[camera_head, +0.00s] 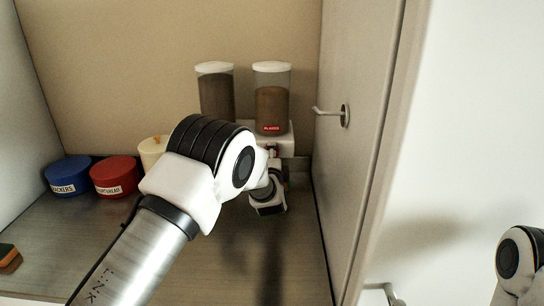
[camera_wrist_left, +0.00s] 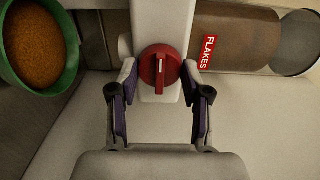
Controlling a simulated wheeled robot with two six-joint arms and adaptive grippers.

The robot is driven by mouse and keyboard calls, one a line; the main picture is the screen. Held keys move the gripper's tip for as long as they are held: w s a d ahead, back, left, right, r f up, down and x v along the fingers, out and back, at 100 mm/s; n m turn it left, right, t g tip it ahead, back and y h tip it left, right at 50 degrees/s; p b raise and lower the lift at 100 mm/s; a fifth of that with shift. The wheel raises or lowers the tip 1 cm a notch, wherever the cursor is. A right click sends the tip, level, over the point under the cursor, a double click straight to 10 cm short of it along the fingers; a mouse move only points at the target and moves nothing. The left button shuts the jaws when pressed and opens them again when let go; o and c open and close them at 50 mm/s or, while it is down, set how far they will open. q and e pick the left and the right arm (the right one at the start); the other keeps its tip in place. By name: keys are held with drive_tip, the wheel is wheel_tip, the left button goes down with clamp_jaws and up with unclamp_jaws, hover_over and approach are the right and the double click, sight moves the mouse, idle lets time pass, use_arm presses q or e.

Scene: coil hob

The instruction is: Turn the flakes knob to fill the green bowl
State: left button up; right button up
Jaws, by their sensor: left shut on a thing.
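The red flakes knob (camera_wrist_left: 160,68) sits on the white dispenser body, with its pale line running lengthwise in the left wrist view. My left gripper (camera_wrist_left: 159,76) is shut on this knob, one finger on each side. The flakes canister (camera_wrist_left: 237,38) with its red label is at the upper right of that view and is the right-hand canister (camera_head: 271,108) in the head view. The green bowl (camera_wrist_left: 66,72) is at the upper left of the wrist view, with orange-brown flakes inside. My right gripper is out of view.
A second canister (camera_head: 216,95) stands left of the flakes one. Blue (camera_head: 68,178), red (camera_head: 115,178) and cream (camera_head: 152,150) lidded tubs stand along the back left. A door with a handle (camera_head: 345,115) stands close on the right.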

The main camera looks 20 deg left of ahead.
use_arm(q)
drive_tip(key=shift+r, duration=0.2)
drive_tip(key=o, duration=1.1)
drive_tip(key=shift+a, duration=0.1)
drive_tip(key=shift+o, duration=0.4)
drive_tip(key=shift+w+f, duration=0.1)
drive_tip(key=shift+f, duration=0.1)
drive_tip(key=v, duration=1.2)
